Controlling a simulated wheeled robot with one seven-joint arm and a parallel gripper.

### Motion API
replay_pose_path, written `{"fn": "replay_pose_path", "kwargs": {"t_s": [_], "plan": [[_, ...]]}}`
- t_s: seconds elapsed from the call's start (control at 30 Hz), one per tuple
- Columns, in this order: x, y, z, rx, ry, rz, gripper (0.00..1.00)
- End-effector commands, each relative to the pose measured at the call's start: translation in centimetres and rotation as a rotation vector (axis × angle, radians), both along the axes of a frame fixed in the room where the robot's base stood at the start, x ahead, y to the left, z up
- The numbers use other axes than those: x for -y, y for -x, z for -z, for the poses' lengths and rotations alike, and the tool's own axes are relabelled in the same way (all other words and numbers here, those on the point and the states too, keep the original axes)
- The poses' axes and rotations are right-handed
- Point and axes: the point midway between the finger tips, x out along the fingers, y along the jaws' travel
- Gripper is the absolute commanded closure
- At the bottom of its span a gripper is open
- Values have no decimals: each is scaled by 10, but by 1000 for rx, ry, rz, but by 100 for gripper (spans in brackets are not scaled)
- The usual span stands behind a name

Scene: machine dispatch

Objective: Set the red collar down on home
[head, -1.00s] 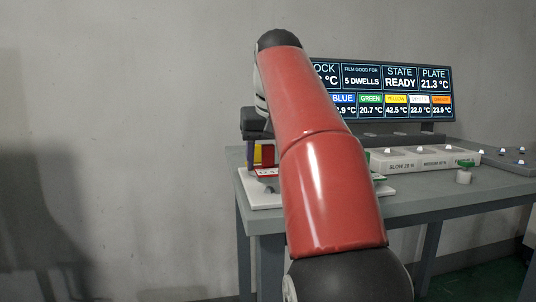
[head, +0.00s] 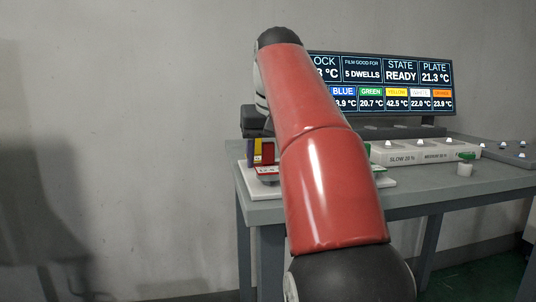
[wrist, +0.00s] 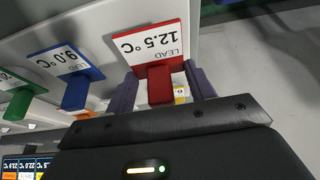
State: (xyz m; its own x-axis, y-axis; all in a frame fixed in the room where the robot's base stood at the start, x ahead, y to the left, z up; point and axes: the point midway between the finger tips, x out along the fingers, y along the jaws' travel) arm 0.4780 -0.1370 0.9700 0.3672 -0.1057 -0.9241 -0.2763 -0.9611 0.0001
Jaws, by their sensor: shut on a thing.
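The red collar (wrist: 159,85) shows in the wrist view as a red block with a red-edged card reading LEAD 12.5 °C. My gripper (wrist: 163,87) is shut on the red block, with a purple finger on each side of it. A place marked home cannot be made out. Whether the collar touches a surface below is hidden.
In the wrist view a blue tagged piece (wrist: 76,94) and a green one (wrist: 17,103) stand left of the red one. In the head view the grey table (head: 440,190) carries a labelled white block (head: 425,153), a green-topped knob (head: 465,168) and a display (head: 385,85).

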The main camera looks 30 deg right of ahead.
Motion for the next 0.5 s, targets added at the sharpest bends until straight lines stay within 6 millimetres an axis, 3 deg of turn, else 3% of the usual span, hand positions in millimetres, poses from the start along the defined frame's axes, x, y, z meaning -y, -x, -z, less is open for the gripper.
{"fn": "replay_pose_path", "kwargs": {"t_s": [0.5], "plan": [[0, 0, 11, 1, 0, 0, 73]]}}
